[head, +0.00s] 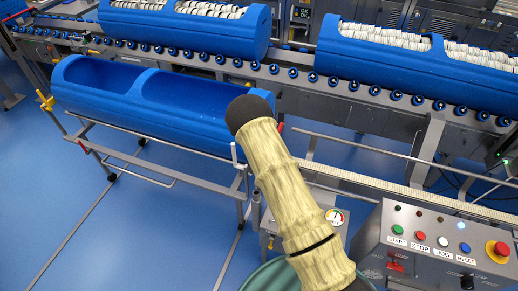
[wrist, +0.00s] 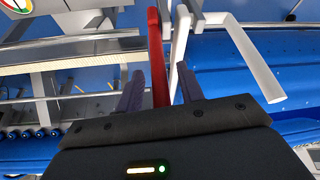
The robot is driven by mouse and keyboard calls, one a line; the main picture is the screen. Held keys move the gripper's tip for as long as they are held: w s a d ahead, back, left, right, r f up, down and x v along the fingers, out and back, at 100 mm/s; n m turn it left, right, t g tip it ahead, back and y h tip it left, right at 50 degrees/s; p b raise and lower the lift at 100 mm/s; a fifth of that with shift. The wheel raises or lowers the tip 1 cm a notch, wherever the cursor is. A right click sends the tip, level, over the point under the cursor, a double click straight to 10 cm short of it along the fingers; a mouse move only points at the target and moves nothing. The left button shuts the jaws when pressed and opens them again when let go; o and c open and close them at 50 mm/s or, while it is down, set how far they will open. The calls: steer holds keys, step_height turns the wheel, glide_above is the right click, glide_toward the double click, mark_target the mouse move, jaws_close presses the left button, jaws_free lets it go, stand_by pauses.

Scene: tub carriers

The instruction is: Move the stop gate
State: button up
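A red upright bar (wrist: 158,60) stands between the fingers of my gripper (wrist: 160,88) in the wrist view; it seems to be the stop gate's handle. A pale grey bar (wrist: 179,50) rises beside it, near the right finger. The fingers are apart, with a visible gap on the left of the red bar. A red tip (head: 281,128) shows in the head view just right of my arm's dark end. My gripper is hidden behind my arm there. Whether a finger touches either bar I cannot tell.
An empty blue tub carrier (head: 185,105) rests on a rail frame at left. Filled blue carriers (head: 400,70) stand on the roller conveyor behind. A control box (head: 440,245) with coloured buttons is at front right. A pale conveyor strip (head: 380,190) runs right. Blue floor lies open at left.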

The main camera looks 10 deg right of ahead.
steer(key=b+v, duration=0.2)
steer(key=v, duration=1.4)
steer(key=shift+b, duration=0.35)
steer(key=shift+r, duration=0.1)
steer(key=s+d+r+n, duration=0.1)
steer(key=s+d+r, duration=0.1)
steer(key=s, duration=0.6)
steer(key=s+d+r+n+g, duration=0.1)
steer(key=s+d+r, duration=0.2)
steer(key=s, duration=0.6)
steer(key=s+d+r+n+g+y, duration=0.1)
steer(key=s+d+r, duration=0.1)
steer(key=s+r, duration=0.3)
steer(key=s, duration=0.4)
steer(key=shift+d+r+b, duration=0.2)
steer(key=shift+d+b, duration=0.05)
steer(key=shift+b, duration=0.1)
